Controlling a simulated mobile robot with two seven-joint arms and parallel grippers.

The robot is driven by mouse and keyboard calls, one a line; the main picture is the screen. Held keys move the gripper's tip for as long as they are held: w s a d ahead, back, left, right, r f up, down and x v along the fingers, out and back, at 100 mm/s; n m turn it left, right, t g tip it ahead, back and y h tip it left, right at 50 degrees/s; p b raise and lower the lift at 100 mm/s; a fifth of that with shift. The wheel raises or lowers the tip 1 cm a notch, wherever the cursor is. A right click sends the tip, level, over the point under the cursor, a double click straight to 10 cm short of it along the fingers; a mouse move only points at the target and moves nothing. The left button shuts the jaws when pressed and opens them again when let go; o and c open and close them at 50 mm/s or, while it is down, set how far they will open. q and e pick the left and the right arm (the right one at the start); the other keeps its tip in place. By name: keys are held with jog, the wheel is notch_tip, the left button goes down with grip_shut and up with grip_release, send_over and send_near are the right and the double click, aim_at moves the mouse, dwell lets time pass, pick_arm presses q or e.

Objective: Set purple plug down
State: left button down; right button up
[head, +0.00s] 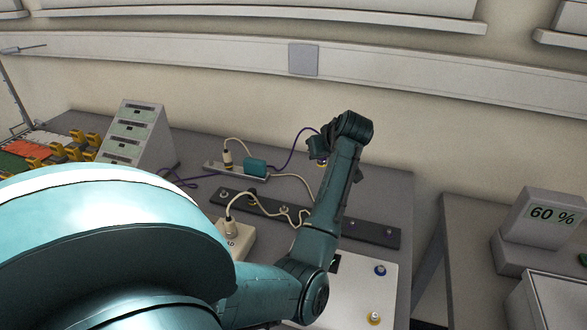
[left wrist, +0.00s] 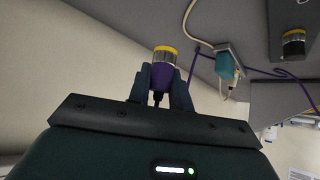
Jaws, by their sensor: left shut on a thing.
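My left gripper (head: 318,148) is above the far part of the grey table, right of the power strip. In the left wrist view, its two fingers are shut on the purple plug (left wrist: 160,78). The plug has a purple body, a yellow ring and a metal end that points away from the gripper. In the head view my gripper mostly hides the plug. A purple cable (head: 292,147) arcs from the gripper to the table beside the strip. My right gripper is not in view.
The power strip (head: 222,167) carries a teal block (head: 255,167) and a pale plug. A dark rail (head: 382,234) with several sockets crosses the table in front of it. A white panel (head: 345,302) has blue and yellow connectors. A sloped grey unit (head: 134,132) stands left.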

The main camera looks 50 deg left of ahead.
pick_arm(q)
notch_tip(320, 180, down, 9)
jog(key=shift+w+r+p, duration=0.1)
jog(key=shift+r+p, duration=0.1)
jog(key=shift+p, duration=0.15)
jog(key=c, duration=1.3)
grip_release()
jog(key=shift+f, duration=0.15)
jog(key=shift+r, duration=0.25)
jog(key=v, duration=1.2)
jog(key=shift+f, duration=0.1)
